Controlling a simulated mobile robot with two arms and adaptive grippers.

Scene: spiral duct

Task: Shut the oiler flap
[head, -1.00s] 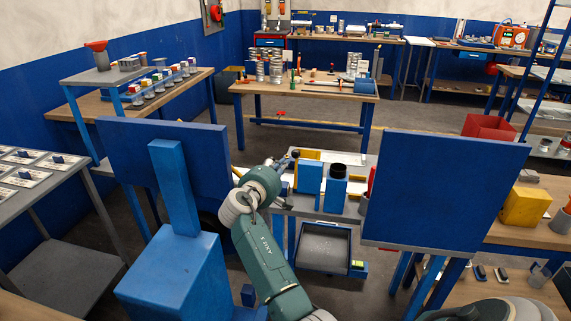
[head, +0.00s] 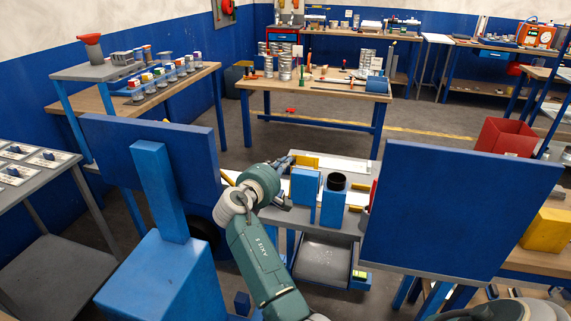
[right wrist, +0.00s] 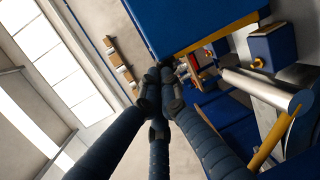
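My right gripper (head: 287,161) is at the back left of the grey bench (head: 346,221), beside the blue blocks. In the right wrist view its dark fingers (right wrist: 163,82) meet at the tips, with nothing seen between them. They point toward the lower edge of a large blue part (right wrist: 190,22) with a yellow strip; I cannot tell whether they touch it. A blue block (head: 305,187) and one with a black round top (head: 334,200) stand on the bench. I cannot make out for certain which part is the oiler flap. My left gripper is not in view.
Large blue panels stand at the left (head: 198,150) and right (head: 455,210) of the bench. In the right wrist view a metal cylinder (right wrist: 262,92), a yellow bar (right wrist: 272,143) and a small blue box (right wrist: 272,47) lie right of the fingers. A grey tray (head: 322,262) sits below the bench.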

